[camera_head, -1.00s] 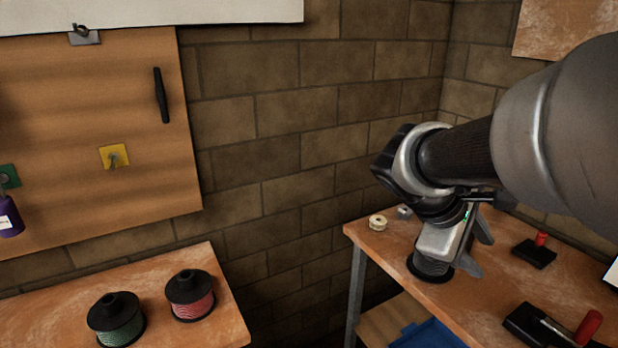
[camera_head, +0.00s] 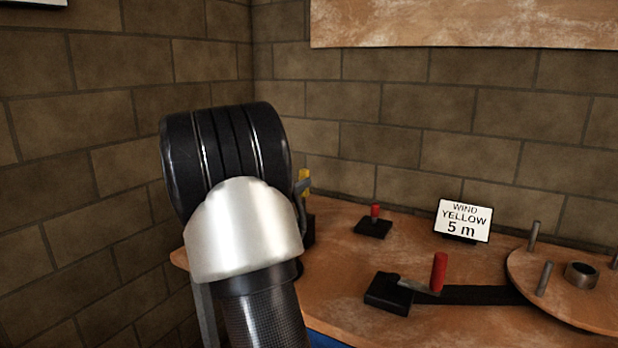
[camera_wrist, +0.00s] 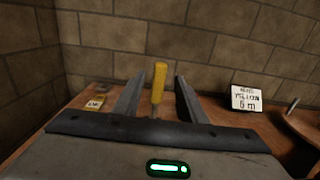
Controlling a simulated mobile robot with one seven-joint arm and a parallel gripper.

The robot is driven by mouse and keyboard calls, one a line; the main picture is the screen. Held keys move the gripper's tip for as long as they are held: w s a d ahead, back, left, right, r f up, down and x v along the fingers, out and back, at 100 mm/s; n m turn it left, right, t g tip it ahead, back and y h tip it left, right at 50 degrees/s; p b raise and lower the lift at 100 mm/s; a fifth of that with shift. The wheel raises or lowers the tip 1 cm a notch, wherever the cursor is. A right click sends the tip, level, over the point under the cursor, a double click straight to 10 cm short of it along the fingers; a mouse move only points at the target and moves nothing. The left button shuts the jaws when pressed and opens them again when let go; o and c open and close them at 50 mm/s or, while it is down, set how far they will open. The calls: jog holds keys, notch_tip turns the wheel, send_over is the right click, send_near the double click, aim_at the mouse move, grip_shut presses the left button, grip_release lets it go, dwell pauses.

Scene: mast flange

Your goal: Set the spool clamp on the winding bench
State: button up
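A clamp lever with a yellow handle (camera_wrist: 158,82) stands roughly upright at the back left of the bench, and I take it to be the spool clamp. In the head view its yellow handle (camera_head: 305,182) shows just right of my wrist, with a dark part below it. My gripper (camera_wrist: 158,92) is open, with one finger on each side of the handle and a gap on both sides. I cannot tell how far the handle lies beyond the fingertips. My arm hides most of the clamp in the head view. The winding bench (camera_head: 345,295) has a worn orange-brown top.
Two red-handled devices on black bases, a rear one (camera_head: 373,226) and a front one (camera_head: 388,295), stand on the bench. A small yellowish item (camera_wrist: 95,103) lies left of my gripper.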

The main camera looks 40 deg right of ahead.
jog(key=b+x, duration=0.1)
jog(key=x, duration=0.8)
jog(key=shift+d, duration=0.3)
jog(key=shift+w, duration=0.1)
grip_shut()
